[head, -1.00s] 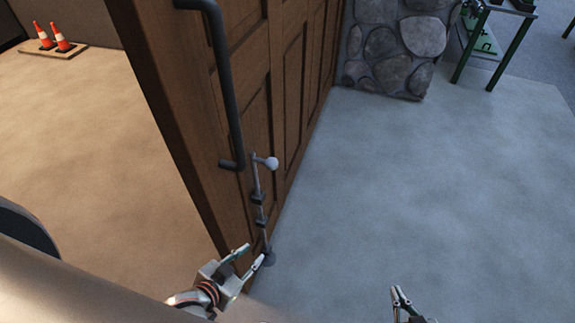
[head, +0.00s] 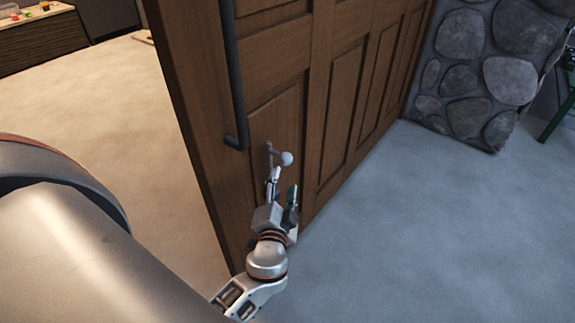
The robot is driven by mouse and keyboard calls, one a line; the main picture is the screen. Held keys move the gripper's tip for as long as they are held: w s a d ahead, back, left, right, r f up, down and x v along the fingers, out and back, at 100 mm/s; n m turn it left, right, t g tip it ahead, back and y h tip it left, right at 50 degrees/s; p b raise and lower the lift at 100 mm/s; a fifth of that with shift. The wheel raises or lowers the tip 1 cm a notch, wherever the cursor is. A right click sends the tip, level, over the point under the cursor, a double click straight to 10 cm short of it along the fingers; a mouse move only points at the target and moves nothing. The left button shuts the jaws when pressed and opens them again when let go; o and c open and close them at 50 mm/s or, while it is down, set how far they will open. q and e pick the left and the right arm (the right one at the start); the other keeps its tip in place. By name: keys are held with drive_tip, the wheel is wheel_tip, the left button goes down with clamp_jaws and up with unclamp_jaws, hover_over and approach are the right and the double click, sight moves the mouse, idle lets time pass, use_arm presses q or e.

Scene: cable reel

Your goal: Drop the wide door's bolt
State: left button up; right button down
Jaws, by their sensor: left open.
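The wide wooden door (head: 300,90) stands open, its free edge toward me at the left. Its bolt (head: 269,152) is mounted low on the door face, below the long dark handle (head: 231,75). The bolt's pale round knob (head: 286,158) sticks out to the right near the top of the rod. My left gripper (head: 283,178) is open, pointing up, just below the knob; no contact with it is clear. The gripper and wrist hide the lower rod and its foot. My right gripper is out of the picture.
A stone pillar (head: 480,75) stands beyond the door at the upper right. The grey floor (head: 430,240) right of the door is clear. A wooden cabinet (head: 42,45) stands far back at the upper left, past the doorway.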

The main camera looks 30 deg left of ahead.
sight(285, 164)
use_arm(q)
drive_tip(key=shift+w+a+r+y, duration=0.15)
drive_tip(key=shift+w+r+y, duration=0.15)
drive_tip(key=shift+r+y, duration=0.35)
drive_tip(key=w, duration=0.1)
drive_tip(key=w+a+r, duration=0.1)
drive_tip(key=shift+w+a, duration=0.3)
drive_tip(key=p+x, duration=0.1)
drive_tip(key=x, duration=0.2)
drive_tip(key=shift+w+a+f, duration=0.1)
drive_tip(key=shift+w+f, duration=0.05)
drive_tip(key=shift+w, duration=0.1)
drive_tip(key=shift+w+a, duration=0.25)
drive_tip(key=shift+w, duration=0.2)
drive_tip(key=shift+w+f, duration=0.1)
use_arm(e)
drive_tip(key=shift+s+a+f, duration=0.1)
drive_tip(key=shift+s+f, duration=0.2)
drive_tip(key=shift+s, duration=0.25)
